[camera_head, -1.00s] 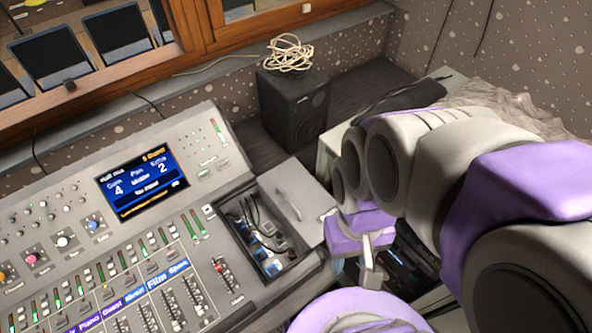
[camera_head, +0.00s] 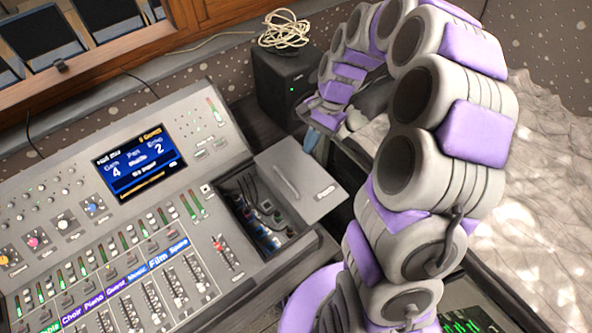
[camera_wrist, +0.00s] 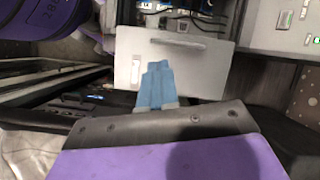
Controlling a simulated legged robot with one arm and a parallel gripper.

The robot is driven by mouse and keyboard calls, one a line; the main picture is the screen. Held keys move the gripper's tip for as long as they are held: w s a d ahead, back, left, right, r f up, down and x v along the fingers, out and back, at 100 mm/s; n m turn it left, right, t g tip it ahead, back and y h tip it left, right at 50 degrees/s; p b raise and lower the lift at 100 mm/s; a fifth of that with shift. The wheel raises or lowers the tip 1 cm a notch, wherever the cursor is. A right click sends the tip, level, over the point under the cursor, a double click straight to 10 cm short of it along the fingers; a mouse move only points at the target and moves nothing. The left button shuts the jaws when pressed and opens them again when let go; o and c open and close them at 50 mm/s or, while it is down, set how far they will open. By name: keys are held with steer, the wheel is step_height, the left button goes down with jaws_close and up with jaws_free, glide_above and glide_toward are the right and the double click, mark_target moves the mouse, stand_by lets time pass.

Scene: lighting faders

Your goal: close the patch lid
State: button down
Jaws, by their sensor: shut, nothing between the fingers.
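The patch lid (camera_head: 292,172) is a flat grey panel with a bar handle (camera_head: 326,191), at the right end of the mixing console. It is open, out to the right of the patch compartment (camera_head: 252,222), where cables and plugs show. In the wrist view the lid (camera_wrist: 128,52) lies past my fingertips, with its handle (camera_wrist: 190,44) near its far edge. My gripper (camera_wrist: 157,68) has its blue fingers together and empty, overlapping the lid's near edge in the picture. In the head view my gripper (camera_head: 311,139) is beyond the lid's far right edge; contact cannot be told.
The console's screen (camera_head: 139,162) and faders (camera_head: 165,290) lie to the left. A black speaker (camera_head: 283,88) with a coiled cable (camera_head: 284,28) on top stands behind the lid. A crumpled pale cover (camera_head: 545,190) lies at the right.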

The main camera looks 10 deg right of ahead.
steer(key=w+d+f+m, duration=0.3)
steer(key=w+d+f, duration=0.1)
steer(key=w+f, duration=0.15)
steer(key=b, duration=0.2)
glide_toward(295, 182)
steer(key=shift+m+y, duration=0.3)
step_height(295, 182, down, 5)
steer(key=shift+s+d+r, duration=0.1)
steer(key=shift+s+r, duration=0.05)
steer(key=shift+r, duration=0.1)
steer(key=shift+s+a+r, duration=0.15)
steer(key=shift+s+a, duration=0.1)
steer(key=shift+a, duration=0.25)
steer(key=shift+s+a+r, duration=0.2)
steer(key=shift+s+a, duration=0.05)
steer(key=shift+a, duration=0.3)
steer(key=shift+s+a+r, duration=0.25)
steer(key=shift+s+a, duration=0.05)
steer(key=shift+a, duration=0.4)
steer(key=shift+s+a, duration=0.1)
steer(key=s+a+p, duration=0.2)
steer(key=s+a, duration=0.1)
steer(key=a, duration=0.4)
steer(key=s+a+p, duration=0.3)
steer(key=s+a, duration=0.1)
steer(key=a, duration=0.3)
steer(key=shift+p, duration=0.35)
